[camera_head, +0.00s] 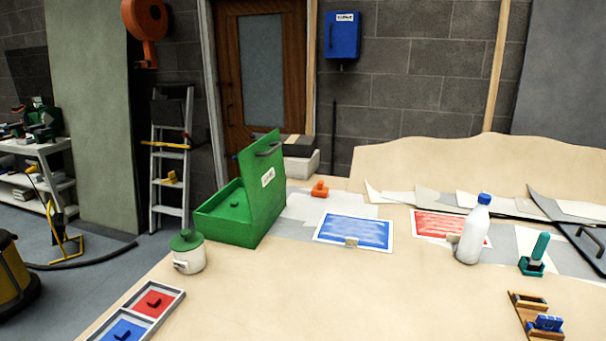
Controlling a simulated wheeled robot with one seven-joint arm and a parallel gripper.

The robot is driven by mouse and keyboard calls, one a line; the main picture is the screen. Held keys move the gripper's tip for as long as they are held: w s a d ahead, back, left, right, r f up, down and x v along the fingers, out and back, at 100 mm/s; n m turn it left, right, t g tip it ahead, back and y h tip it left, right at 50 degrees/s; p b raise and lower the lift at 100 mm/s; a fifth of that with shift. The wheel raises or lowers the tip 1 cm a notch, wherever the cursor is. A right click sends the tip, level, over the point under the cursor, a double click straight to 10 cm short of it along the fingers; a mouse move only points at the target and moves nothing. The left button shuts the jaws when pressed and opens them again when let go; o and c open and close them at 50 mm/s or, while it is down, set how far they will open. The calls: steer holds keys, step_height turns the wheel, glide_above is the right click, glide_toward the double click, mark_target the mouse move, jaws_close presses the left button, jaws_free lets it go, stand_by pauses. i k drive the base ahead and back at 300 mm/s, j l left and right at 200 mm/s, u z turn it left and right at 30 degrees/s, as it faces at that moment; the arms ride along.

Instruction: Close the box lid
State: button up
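A green box (222,230) stands at the left part of the pale wooden table. Its green lid (262,200) is open and stands nearly upright along the box's right side. The lid has a dark handle (269,150) near its top and a white label (268,177) on its face. The inside of the box shows green, with a small knob-like shape in it that I cannot make out clearly. My gripper is not in view.
A white pot with a green lid (188,255) stands close in front of the box. A red and blue tray (165,313) lies at the front left. The front middle of the table (330,300) is clear.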

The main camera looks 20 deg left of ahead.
mark_target(261, 164)
steer(key=i+l+u, duration=0.15)
steer(key=u, duration=0.2)
steer(key=i+l+u, duration=0.15)
steer(key=u, duration=0.2)
steer(key=i+l+u, duration=0.3)
steer(key=i+j, duration=0.1)
steer(key=j, duration=0.25)
steer(key=i+j+u, duration=0.1)
steer(key=j, duration=0.25)
steer(key=i+j, duration=0.15)
steer(key=j, duration=0.2)
